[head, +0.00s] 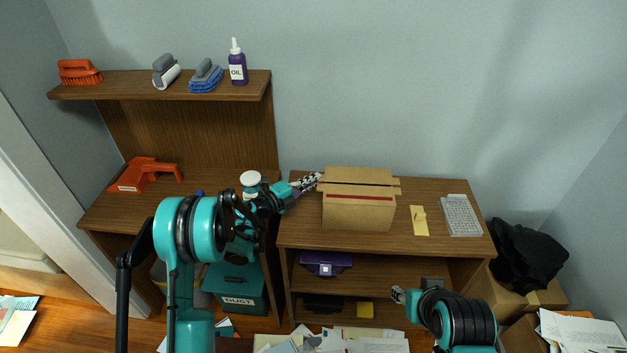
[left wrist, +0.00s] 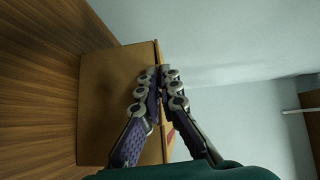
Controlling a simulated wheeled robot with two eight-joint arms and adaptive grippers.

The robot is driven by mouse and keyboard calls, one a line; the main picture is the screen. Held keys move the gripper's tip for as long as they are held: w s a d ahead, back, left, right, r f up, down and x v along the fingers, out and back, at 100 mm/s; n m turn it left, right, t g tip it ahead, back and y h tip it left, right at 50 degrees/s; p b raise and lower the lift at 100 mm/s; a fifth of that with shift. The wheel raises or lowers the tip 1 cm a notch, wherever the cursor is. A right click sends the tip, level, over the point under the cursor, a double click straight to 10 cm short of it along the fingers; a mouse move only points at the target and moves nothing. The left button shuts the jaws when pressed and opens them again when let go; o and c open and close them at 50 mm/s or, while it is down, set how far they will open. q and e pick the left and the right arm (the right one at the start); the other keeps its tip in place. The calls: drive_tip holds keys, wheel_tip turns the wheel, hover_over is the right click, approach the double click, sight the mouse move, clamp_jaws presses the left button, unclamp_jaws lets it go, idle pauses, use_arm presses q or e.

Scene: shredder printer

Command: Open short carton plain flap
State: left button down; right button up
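The brown carton (head: 358,212) stands on the right-hand desk, with a red strip across the upper part of its front. Long flaps (head: 360,177) show along its top. My left gripper (head: 309,182) is at the carton's upper left end. In the left wrist view, the left gripper's fingertips (left wrist: 162,78) are close together at the top edge of the carton (left wrist: 112,100). A thin cardboard edge runs behind or between them; I cannot tell whether they grip it. My right gripper (head: 398,294) is low in front of the desk, apart from the carton; its fingers are too small to judge.
A yellow piece (head: 420,221) and a grey keyboard-like item (head: 460,215) lie right of the carton. A white-lidded bottle (head: 250,179) stands behind my left arm. A shelf (head: 180,87) with brushes and an oil bottle (head: 237,66) is at upper left.

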use_arm(q)
drive_tip(key=shift+w+r+n+g+y+p, duration=0.3)
drive_tip(key=shift+r+n+g+p, duration=0.3)
drive_tip(key=shift+p, duration=0.35)
drive_tip(key=shift+w+r+n+g+y+p, duration=0.25)
drive_tip(key=shift+r+n+g+y+p, duration=0.25)
drive_tip(key=shift+r+g+p, duration=0.35)
drive_tip(key=shift+w+r+n+g+y+p, duration=0.3)
drive_tip(key=shift+r+n+g+p, duration=0.3)
drive_tip(key=shift+p, duration=0.4)
drive_tip(key=shift+f, duration=0.1)
drive_tip(key=c, duration=1.7)
unclamp_jaws()
drive_tip(key=shift+c, duration=0.2)
drive_tip(key=shift+s+a, duration=0.1)
drive_tip(key=v, duration=1.1)
drive_tip(key=shift+s+a+r, duration=0.25)
